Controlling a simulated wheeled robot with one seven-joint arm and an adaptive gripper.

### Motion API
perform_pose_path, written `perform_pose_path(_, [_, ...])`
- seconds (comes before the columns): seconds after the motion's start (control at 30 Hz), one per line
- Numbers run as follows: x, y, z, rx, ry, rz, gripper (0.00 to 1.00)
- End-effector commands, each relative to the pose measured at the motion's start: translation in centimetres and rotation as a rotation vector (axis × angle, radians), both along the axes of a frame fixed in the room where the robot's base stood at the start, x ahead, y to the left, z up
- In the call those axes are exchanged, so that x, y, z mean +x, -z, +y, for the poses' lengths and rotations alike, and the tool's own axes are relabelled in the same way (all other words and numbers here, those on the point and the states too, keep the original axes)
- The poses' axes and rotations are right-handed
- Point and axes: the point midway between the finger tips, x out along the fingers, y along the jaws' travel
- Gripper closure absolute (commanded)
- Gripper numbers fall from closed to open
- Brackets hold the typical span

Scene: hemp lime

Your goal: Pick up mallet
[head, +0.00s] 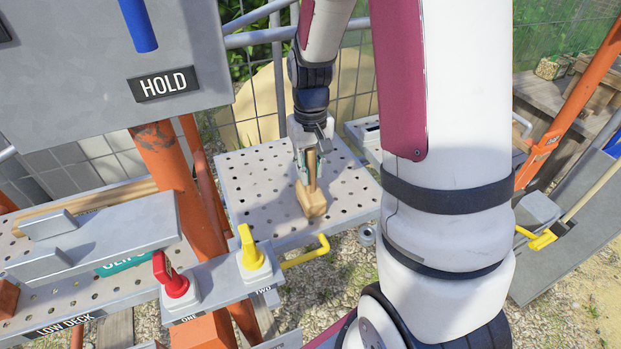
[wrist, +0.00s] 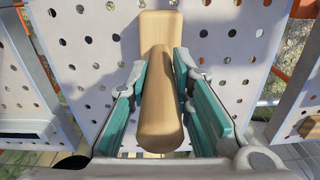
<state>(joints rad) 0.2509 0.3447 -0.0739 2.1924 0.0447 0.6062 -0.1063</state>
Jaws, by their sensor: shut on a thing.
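The wooden mallet (head: 311,199) is on the perforated grey shelf in the head view, its block head low and its handle pointing up. My gripper (head: 311,158) comes down from above and is shut on the handle. In the wrist view the mallet's handle (wrist: 160,110) runs between the teal pads of my gripper (wrist: 158,105), with the head beyond them over the perforated plate. I cannot tell whether the head touches the shelf or is slightly above it.
The perforated shelf (head: 255,190) is otherwise clear. A red switch (head: 174,280) and a yellow switch (head: 252,252) stand on a panel in front, beside a yellow hooked bar (head: 308,254). An orange post (head: 175,175) and the HOLD panel (head: 120,75) are on the left.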

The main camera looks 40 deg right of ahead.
Motion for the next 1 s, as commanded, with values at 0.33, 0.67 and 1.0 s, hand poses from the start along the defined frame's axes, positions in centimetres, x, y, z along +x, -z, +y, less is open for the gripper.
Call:
perform_pose_path(0.33, [0.2, -3.0, -0.1, -0.003, -0.001, -0.007, 1.00])
perform_pose_path(0.67, [-6.2, -4.2, -3.4, -0.001, 0.006, -0.002, 1.00])
perform_pose_path(1.0, [-12.4, -4.8, -6.8, -0.002, 0.004, -0.003, 1.00])
